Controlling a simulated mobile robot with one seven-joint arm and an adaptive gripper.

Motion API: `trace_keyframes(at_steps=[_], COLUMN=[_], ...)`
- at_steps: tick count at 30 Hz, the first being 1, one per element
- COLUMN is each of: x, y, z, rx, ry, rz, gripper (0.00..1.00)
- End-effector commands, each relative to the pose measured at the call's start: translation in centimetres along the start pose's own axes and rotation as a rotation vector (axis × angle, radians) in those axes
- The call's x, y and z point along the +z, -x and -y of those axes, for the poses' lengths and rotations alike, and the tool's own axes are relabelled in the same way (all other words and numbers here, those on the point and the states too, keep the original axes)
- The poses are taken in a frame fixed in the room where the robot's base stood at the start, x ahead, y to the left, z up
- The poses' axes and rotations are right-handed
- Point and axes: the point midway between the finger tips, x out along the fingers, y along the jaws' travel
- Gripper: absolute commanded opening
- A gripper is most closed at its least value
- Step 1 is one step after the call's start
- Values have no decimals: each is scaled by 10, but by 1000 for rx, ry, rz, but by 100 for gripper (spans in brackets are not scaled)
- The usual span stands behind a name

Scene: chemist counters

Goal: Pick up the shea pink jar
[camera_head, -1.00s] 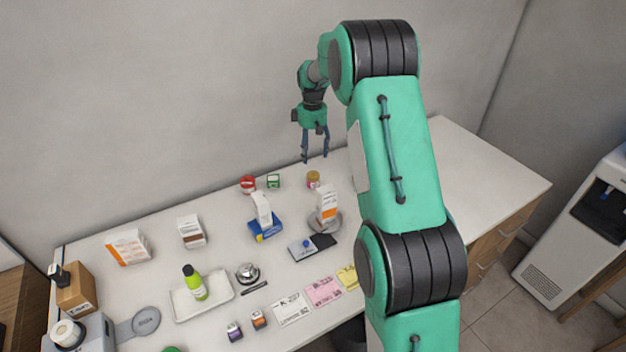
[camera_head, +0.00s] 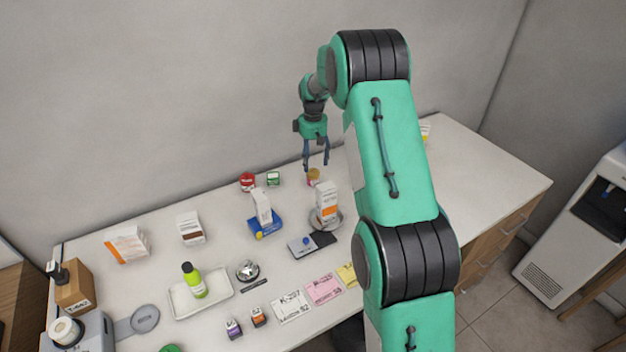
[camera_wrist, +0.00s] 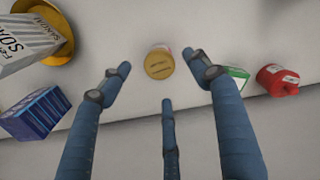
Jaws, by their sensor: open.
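A small jar with a gold lid and a pinkish body, which looks like the shea pink jar (camera_head: 313,179), stands at the back of the white counter. In the wrist view its round gold lid (camera_wrist: 159,66) faces me, with a little of its pale pink side showing. My gripper (camera_head: 316,167) points down just above it, open and empty. In the wrist view the blue fingers are spread around the lid, with clear gaps. I cannot tell exactly how high the fingertips are above the jar; one finger partly covers it in the head view.
A red jar (camera_head: 247,182) and a green container (camera_head: 273,179) stand to the left of the pink jar. An orange-and-white box (camera_head: 327,199) stands on a round dish in front, near a blue box (camera_head: 265,224). The wall (camera_head: 170,100) rises behind the counter.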

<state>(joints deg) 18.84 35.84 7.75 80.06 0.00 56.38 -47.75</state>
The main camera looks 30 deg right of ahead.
Motion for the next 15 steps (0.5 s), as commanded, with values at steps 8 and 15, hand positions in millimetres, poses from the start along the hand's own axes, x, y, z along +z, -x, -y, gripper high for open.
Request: trace_keyframes(at_steps=[8, 15], x=[0, 0], y=[-33, -37], z=[0, 0], rx=[0, 1], ry=[0, 0], rz=[0, -1], gripper=[62, 62])
